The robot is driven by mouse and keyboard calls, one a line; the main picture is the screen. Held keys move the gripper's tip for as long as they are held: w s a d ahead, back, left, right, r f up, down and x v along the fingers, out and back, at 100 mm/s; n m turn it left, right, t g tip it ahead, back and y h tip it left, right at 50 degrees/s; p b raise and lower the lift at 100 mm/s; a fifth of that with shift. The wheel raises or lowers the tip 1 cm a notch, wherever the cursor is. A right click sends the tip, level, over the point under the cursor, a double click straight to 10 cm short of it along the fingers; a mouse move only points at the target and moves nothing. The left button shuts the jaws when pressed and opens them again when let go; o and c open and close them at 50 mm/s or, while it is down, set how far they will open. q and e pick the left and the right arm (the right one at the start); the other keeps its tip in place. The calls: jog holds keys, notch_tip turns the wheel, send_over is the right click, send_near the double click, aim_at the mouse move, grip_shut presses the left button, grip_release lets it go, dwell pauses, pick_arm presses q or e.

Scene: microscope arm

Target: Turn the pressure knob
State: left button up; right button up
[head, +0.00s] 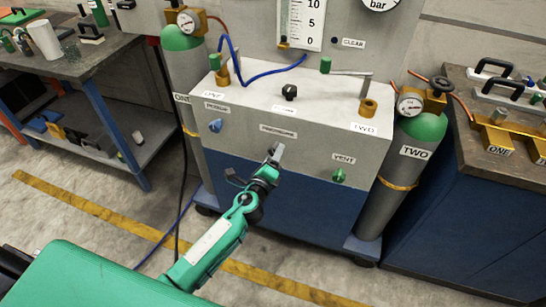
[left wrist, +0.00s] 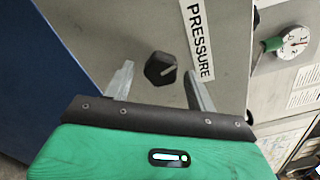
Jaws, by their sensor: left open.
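In the head view the label (head: 278,132) shows on the cabinet front, and the knob is hidden by my left gripper. My left gripper (head: 274,155) is open in front of the panel. In the left wrist view its fingers (left wrist: 158,70) stand on either side of the knob, with visible gaps. My right gripper is not in view.
A blue knob (head: 215,125) is left on the cabinet front, and a green VENT knob (head: 339,175) is right. Valve handles and a black knob (head: 290,91) sit on top. Gas cylinders (head: 412,160) flank the cabinet. A bench (head: 80,60) stands left.

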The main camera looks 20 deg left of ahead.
pick_arm(q)
jog(key=shift+s, duration=0.1)
jog(key=s+b, duration=0.1)
jog(key=s, duration=1.2)
jog(key=shift+s+a+b, duration=0.25)
jog(key=shift+s+b, duration=0.05)
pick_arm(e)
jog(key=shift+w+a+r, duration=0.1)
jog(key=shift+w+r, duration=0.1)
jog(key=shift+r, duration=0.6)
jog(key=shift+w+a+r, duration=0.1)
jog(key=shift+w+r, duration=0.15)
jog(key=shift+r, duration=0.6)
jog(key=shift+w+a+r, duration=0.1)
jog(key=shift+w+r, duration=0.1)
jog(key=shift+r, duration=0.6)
pick_arm(q)
jog(key=shift+f, duration=0.1)
